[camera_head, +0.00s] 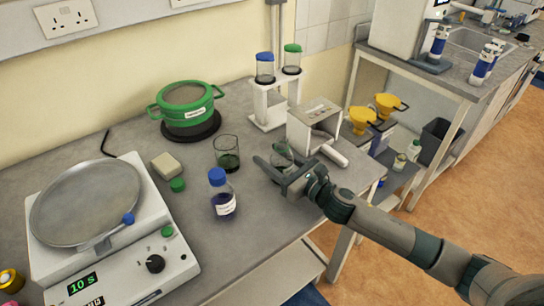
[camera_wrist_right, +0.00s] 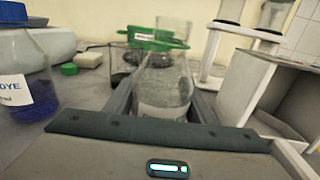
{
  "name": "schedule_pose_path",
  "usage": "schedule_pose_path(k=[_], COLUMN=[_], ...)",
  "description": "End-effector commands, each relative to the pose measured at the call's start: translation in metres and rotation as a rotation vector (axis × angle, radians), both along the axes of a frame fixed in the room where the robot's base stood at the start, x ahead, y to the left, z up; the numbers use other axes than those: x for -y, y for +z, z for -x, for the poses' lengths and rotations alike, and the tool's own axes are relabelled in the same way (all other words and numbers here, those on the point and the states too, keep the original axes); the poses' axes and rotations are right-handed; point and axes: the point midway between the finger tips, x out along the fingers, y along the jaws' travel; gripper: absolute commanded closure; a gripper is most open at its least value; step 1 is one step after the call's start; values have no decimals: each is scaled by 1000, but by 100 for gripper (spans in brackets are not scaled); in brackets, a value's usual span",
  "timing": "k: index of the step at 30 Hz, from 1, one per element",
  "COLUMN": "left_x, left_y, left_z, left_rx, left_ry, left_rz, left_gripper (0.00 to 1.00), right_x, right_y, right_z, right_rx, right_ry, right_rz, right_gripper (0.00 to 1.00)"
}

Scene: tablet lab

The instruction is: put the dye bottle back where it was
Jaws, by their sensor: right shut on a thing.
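The dye bottle (camera_head: 223,196) has a blue cap, dark blue liquid and a white label. It stands upright on the bench, left of my right gripper (camera_head: 280,172). In the right wrist view the dye bottle (camera_wrist_right: 22,75) is at the left edge, with "DYE" readable on its label, apart from the jaws. My right gripper is shut on an uncapped clear glass bottle (camera_wrist_right: 165,85), which also shows in the head view (camera_head: 282,153). This bottle has a pale label and is partly hidden by the fingers. My left gripper is not in view.
A beaker (camera_head: 228,155) with dark liquid stands behind the dye bottle. A green cap (camera_head: 177,185) and pale block (camera_head: 167,165) lie to its left. A round-plate device (camera_head: 110,265), green pot (camera_head: 190,105), white rack (camera_head: 268,106) and grey-white box (camera_head: 312,122) stand around.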

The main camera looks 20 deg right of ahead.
Motion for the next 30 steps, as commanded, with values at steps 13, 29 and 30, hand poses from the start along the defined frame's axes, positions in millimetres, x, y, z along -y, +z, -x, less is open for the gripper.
schedule_pose_path(k=[13, 29, 30], left_x=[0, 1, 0], left_y=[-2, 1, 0], left_z=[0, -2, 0], left_rx=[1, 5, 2], left_ry=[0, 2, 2], left_rz=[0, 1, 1], left_gripper=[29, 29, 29], right_x=[0, 0, 1], right_y=[-3, 0, -1], right_z=[0, 0, 1], right_rx=[3, 2, 1], right_ry=[1, 0, 0], right_rz=[0, -1, 0], right_gripper=[82, 32, 32])
